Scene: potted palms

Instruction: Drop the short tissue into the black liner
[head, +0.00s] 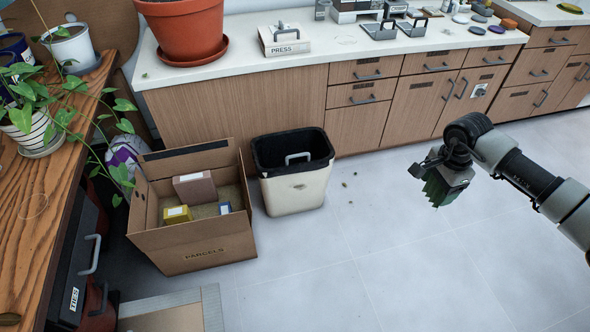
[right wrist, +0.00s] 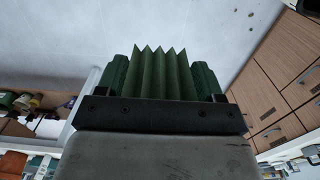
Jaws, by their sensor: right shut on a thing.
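My right gripper (head: 438,188) hangs over the open floor at the right, well to the right of the bin and apart from it. It is shut on a dark green pleated piece with a zigzag edge, which fills the space between the fingers in the right wrist view (right wrist: 165,75). I take this to be the short tissue. The black liner (head: 266,160) lines a cream bin (head: 293,192) on the floor before the cabinets, folded over its rim. A grey handle-shaped thing (head: 298,157) shows inside the liner. My left gripper is not in view.
A cardboard box (head: 195,248) marked PARCELS, holding several small boxes, stands left of the bin. Wooden cabinets (head: 235,105) with a white counter run behind. A wooden bench (head: 35,200) with plants is at the left. The floor between bin and gripper is mostly clear.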

